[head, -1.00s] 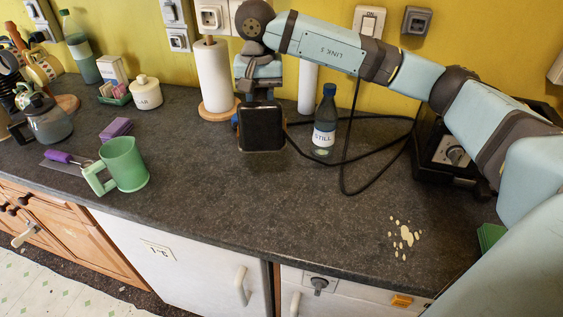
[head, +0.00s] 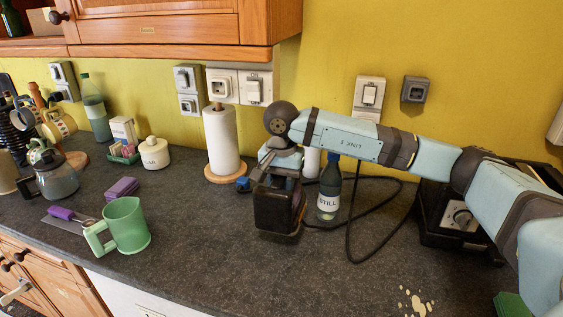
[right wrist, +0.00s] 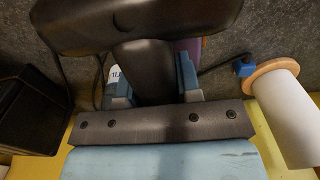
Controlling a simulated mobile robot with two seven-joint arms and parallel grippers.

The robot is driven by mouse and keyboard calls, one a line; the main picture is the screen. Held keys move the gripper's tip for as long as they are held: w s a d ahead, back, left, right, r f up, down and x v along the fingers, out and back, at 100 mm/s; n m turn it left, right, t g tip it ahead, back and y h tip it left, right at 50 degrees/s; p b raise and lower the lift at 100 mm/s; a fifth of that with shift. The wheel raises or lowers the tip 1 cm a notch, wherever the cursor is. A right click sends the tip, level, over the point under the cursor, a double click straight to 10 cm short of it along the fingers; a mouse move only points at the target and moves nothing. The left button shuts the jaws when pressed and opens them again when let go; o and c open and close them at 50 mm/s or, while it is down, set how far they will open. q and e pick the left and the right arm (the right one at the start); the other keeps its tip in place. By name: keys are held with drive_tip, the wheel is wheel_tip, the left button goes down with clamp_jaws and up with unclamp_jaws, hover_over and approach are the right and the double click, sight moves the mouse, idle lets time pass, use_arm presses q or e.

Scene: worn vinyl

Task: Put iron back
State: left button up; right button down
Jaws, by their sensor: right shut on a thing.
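My right gripper (head: 280,172) reaches in from the right and is shut on the dark iron (head: 276,210), fingers pointing down. In the right wrist view the two blue-grey gripper fingers (right wrist: 152,85) close on a black part of the iron (right wrist: 135,28). The iron hangs upended in front of the paper towel roll; I cannot tell whether its lower end touches the counter. A black cord (head: 352,228) loops over the counter behind and right of it. A blue plug (head: 243,184) lies beside the roll. My left gripper is not in view.
A water bottle (head: 329,190) stands just right of the iron, and a paper towel roll (head: 222,145) behind left. A green mug (head: 124,225) is farther left. A black appliance with a dial (head: 450,215) stands right. The counter (head: 240,270) in front is clear, except for a pale spill (head: 415,303).

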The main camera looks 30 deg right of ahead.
drive_tip(key=shift+w+f, duration=0.1)
drive_tip(key=shift+f, duration=3.45)
drive_tip(key=shift+f, duration=0.15)
drive_tip(key=c, duration=0.8)
unclamp_jaws()
drive_tip(key=shift+r, duration=0.2)
wheel_tip(320, 180, up, 12)
drive_tip(key=shift+f+b, duration=0.1)
drive_tip(key=shift+b, duration=0.2)
